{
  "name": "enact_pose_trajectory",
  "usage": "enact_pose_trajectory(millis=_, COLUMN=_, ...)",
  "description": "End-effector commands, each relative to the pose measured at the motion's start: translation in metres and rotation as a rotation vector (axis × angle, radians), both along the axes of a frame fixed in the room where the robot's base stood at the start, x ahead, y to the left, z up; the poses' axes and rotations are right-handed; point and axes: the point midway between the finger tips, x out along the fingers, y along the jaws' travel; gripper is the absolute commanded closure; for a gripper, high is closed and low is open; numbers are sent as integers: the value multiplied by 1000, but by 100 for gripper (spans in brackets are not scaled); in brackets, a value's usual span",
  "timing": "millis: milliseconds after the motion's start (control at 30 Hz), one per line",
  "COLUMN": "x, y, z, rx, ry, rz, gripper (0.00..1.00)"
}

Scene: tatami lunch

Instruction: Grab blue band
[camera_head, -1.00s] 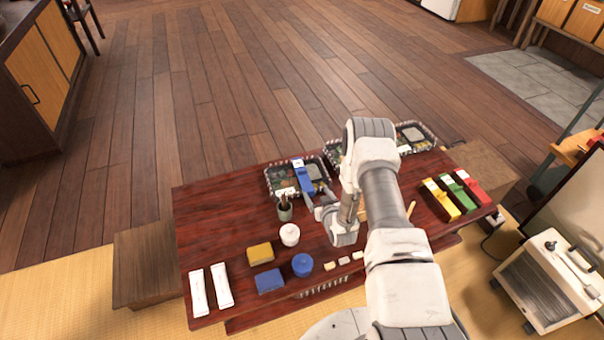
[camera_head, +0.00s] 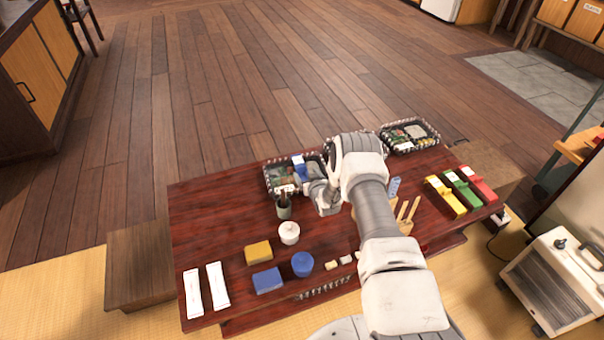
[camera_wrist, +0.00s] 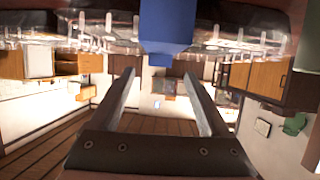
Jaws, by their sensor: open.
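The blue band (camera_head: 300,171) lies across the left lunch box (camera_head: 274,181) at the table's far edge; my gripper partly hides both in the head view. In the wrist view the blue band (camera_wrist: 167,28) hangs into the picture from the top middle, against the box's clear, shiny side. My gripper (camera_wrist: 160,74) is open and empty. Its two fingers point towards the band, whose lower end shows between the fingertips in the picture. I cannot tell whether they touch. In the head view my gripper (camera_head: 312,190) is at the box's near right side.
A dark cup with sticks (camera_head: 284,209) stands close to the left of my gripper. A white round jar (camera_head: 289,233) is nearer. A second lunch box (camera_head: 410,137) is at the back right. Yellow, green and red boxes (camera_head: 462,190) lie at the right.

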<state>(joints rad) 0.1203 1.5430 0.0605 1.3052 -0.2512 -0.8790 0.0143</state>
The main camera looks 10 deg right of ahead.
Motion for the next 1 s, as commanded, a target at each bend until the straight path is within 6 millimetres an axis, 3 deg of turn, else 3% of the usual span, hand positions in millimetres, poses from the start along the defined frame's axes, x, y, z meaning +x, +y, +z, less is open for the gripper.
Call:
enact_pose_trajectory(millis=233, x=31, y=4, z=-14, rx=0, ry=-2, rz=0, gripper=20)
enact_pose_trajectory(millis=600, x=38, y=4, z=-14, rx=0, ry=0, rz=0, gripper=20)
enact_pose_trajectory(millis=1000, x=38, y=4, z=-14, rx=0, ry=0, rz=0, gripper=90)
